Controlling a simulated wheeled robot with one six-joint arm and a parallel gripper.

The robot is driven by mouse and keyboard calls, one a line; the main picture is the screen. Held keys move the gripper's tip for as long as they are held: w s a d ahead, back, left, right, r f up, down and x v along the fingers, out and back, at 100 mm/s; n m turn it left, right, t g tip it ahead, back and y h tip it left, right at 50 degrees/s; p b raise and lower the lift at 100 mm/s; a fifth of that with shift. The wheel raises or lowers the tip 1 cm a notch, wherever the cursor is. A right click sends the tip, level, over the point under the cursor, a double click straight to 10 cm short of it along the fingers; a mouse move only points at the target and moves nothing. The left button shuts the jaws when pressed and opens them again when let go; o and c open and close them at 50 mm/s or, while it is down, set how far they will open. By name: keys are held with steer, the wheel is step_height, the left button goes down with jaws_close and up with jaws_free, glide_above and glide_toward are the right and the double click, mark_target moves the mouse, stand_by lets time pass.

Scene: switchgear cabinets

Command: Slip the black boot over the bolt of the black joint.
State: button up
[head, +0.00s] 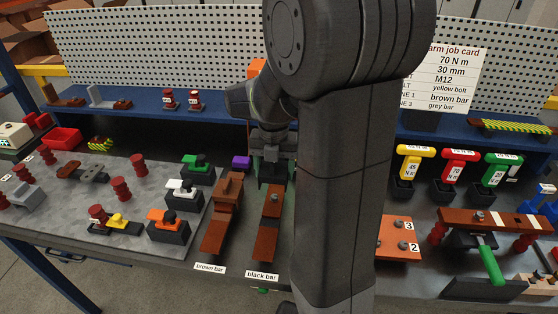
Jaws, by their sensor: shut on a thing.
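My gripper (272,178) points down above the far end of the black joint (266,235), a brown bar with a "black bar" label in front. The gripper is shut on a dark thing, which looks like the black boot (271,172); its outline blends with the dark fingers. A bolt (274,188) shows on the bar just below the gripper. I cannot tell whether the boot touches the bolt or is over it.
The brown bar joint (222,215) stands close on the left. Green (196,162), white (184,188) and orange (168,220) boots sit on black blocks farther left. A purple piece (241,162) lies behind.

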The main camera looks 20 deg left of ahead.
steer(key=shift+s, duration=0.15)
steer(key=b, duration=0.3)
glide_above(274, 195)
steer(key=shift+f, duration=2.25)
steer(key=shift+f+b, duration=1.3)
steer(key=shift+f, duration=0.85)
steer(key=o, duration=1.1)
steer(key=shift+c, duration=0.2)
step_height(274, 195, up, 14)
steer(key=shift+f, duration=0.1)
